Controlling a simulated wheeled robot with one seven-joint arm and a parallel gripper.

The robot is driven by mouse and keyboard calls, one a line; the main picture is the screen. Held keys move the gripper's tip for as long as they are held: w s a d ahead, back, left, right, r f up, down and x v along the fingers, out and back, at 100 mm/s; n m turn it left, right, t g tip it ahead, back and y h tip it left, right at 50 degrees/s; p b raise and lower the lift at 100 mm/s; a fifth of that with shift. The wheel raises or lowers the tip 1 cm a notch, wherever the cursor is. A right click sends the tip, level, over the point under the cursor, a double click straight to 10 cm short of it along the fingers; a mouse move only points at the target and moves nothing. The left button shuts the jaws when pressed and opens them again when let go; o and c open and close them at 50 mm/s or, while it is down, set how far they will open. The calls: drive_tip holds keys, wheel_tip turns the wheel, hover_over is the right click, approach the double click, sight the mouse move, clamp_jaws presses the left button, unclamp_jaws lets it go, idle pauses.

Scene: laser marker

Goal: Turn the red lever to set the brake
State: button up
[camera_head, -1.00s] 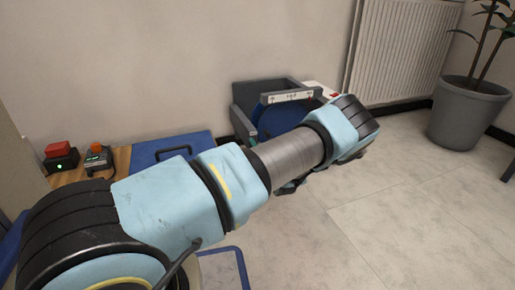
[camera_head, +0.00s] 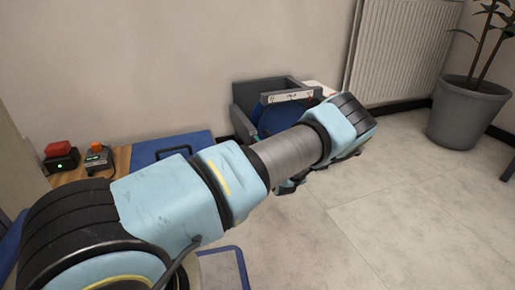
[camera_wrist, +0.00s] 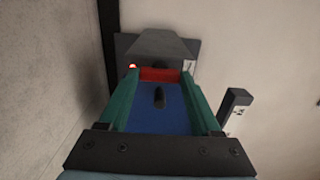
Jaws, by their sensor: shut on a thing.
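In the wrist view, the red lever (camera_wrist: 160,74) shows as a short red bar between the tips of my gripper's two green fingers (camera_wrist: 161,79). My gripper is shut on it. Behind it is a grey housing (camera_wrist: 160,46), with a small lit red lamp (camera_wrist: 132,66) at its left. A blue panel (camera_wrist: 150,121) with a short black peg (camera_wrist: 159,97) lies below the lever. The grey and blue machine (camera_head: 245,102) shows partly behind my wrist.
A red-button box (camera_head: 61,157) and an orange-knob box (camera_head: 98,157) stand on a wooden top at left, beside a blue case (camera_head: 200,143). A radiator (camera_head: 402,50) and a potted plant (camera_head: 466,112) are at the right.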

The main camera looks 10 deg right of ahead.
idle(0.4)
drive_tip(key=o, duration=1.4)
drive_tip(key=s+p, duration=0.1)
drive_tip(key=s, duration=0.2)
drive_tip(key=s+d+p, duration=0.1)
drive_tip(key=s, duration=0.3)
drive_tip(key=s+p, duration=0.2)
drive_tip(key=s, duration=0.1)
drive_tip(key=shift+s+d, duration=0.2)
drive_tip(key=shift+s, duration=0.2)
